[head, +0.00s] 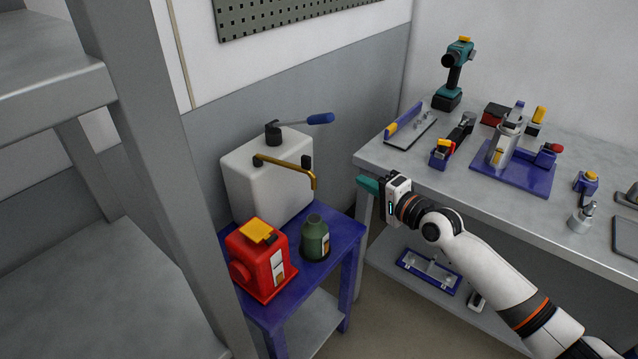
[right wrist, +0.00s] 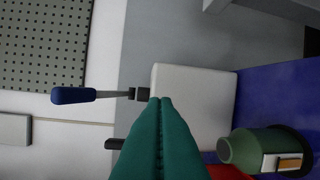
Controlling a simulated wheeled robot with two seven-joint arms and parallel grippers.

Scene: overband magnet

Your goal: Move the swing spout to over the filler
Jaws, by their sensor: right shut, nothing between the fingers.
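The brass swing spout (head: 288,169) is a bent tube on the front of a white tank (head: 265,180). Its downturned tip, in the head view, appears above a green bottle-shaped vessel (head: 315,239) on the blue stand. A red unit with a yellow top (head: 262,262) stands left of the vessel. I cannot tell which of these two is the filler. My right gripper (head: 367,185) is shut and empty, to the right of the spout tip and apart from it. In the right wrist view its teal fingers (right wrist: 160,104) are together, and the spout is not visible. My left gripper is not in view.
A blue-handled lever (head: 318,118) projects right from the tank top. The grey workbench (head: 400,165) with tools stands close behind and right of my right gripper. A grey post (head: 150,150) rises at left. Open air lies between gripper and tank.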

